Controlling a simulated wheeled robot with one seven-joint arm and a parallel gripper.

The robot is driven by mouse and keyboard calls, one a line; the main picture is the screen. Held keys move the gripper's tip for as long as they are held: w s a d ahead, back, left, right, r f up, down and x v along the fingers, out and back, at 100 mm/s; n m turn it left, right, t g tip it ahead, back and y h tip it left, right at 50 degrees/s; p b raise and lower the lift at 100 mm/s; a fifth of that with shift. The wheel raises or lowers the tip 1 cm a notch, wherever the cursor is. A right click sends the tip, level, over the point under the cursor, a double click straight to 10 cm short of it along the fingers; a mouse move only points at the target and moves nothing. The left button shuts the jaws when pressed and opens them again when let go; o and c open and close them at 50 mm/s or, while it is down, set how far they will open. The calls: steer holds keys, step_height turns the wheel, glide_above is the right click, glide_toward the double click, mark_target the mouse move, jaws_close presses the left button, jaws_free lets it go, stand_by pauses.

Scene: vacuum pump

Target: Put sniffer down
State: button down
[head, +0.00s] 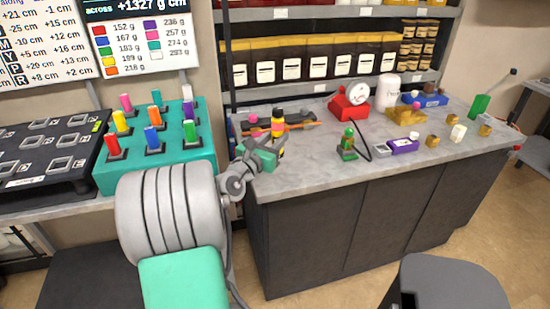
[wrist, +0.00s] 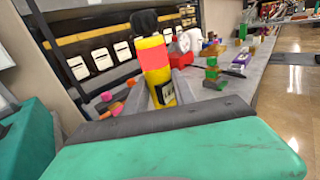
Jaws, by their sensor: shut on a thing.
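The object I take to be the sniffer (head: 278,121) is a yellow cylinder with a pink-red band and a dark top. It also shows in the wrist view (wrist: 153,62), roughly upright, tilted slightly, with a dark label low on its side. My gripper (head: 276,148) is shut on its lower part, at the left end of the grey counter (head: 330,172). In the wrist view my gripper (wrist: 163,95) has a grey finger on either side of it. Its bottom end is hidden in the wrist view, so I cannot tell whether it touches the counter.
A dark tray (head: 258,127) with small parts lies behind it. A red gauge device (head: 349,107), a green device (head: 347,145), a purple box (head: 403,146) and yellow blocks stand further right. Shelves (head: 300,88) with jars rise behind. The front counter middle is mostly clear.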

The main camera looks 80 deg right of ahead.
steer(key=shift+w+d+f+b, duration=0.25)
steer(key=shift+d+f, duration=0.45)
steer(key=shift+f, duration=0.8)
steer(key=shift+w+d+f+b, duration=0.2)
steer(key=shift+d+f, duration=0.55)
steer(key=shift+f, duration=0.7)
steer(key=shift+w+d+f+b, duration=0.25)
steer(key=shift+d+f, duration=0.45)
steer(key=shift+f, duration=0.8)
steer(key=c, duration=1)
jaws_free()
steer(key=shift+c, duration=0.2)
steer(key=shift+r, duration=0.1)
steer(key=v, duration=1.2)
